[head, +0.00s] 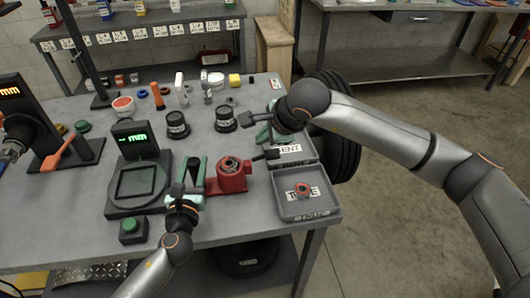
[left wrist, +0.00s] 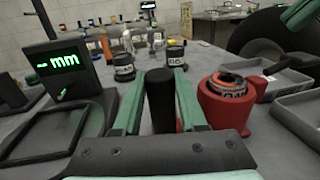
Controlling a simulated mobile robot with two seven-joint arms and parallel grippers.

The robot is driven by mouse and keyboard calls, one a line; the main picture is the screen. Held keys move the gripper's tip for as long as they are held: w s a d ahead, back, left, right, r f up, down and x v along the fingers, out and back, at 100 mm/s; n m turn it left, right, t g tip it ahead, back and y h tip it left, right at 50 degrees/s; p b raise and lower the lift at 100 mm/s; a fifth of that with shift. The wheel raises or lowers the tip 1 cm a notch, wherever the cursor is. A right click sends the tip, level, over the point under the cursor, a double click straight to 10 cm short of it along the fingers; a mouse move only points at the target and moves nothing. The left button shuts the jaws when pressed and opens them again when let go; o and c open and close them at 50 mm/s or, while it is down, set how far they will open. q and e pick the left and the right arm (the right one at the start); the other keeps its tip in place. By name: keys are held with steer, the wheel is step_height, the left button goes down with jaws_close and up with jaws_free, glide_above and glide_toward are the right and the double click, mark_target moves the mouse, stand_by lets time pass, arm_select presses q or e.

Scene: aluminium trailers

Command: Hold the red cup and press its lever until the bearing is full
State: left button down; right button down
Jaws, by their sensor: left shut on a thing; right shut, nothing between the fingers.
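The red cup (head: 231,180) stands on the bench with a round metal bearing (head: 230,164) in its top; how full the bearing is I cannot tell. My left gripper (head: 194,172) is shut on the cup's black upright handle (left wrist: 160,100), just left of the cup body, which also shows in the left wrist view (left wrist: 225,108). A dark lever (head: 266,155) sticks out on the cup's right side. My right gripper (head: 254,118) is shut and empty, above and behind the lever, apart from it.
A grey tray (head: 325,211) labelled TRUE, holding a small ring, stands right of the cup, with another labelled tray (head: 308,151) behind it. A gauge with green display (head: 131,136) is on the left. Black labelled pots (head: 177,125) stand behind.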

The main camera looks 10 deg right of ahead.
steer(key=r, duration=0.1)
steer(key=a+r, duration=0.1)
steer(key=r, duration=0.1)
stand_by(0.6)
arm_select(q)
steer(key=shift+c, duration=1.9)
jaws_free()
arm_select(e)
steer(key=shift+d, duration=0.1)
arm_select(q)
steer(key=shift+s, duration=0.1)
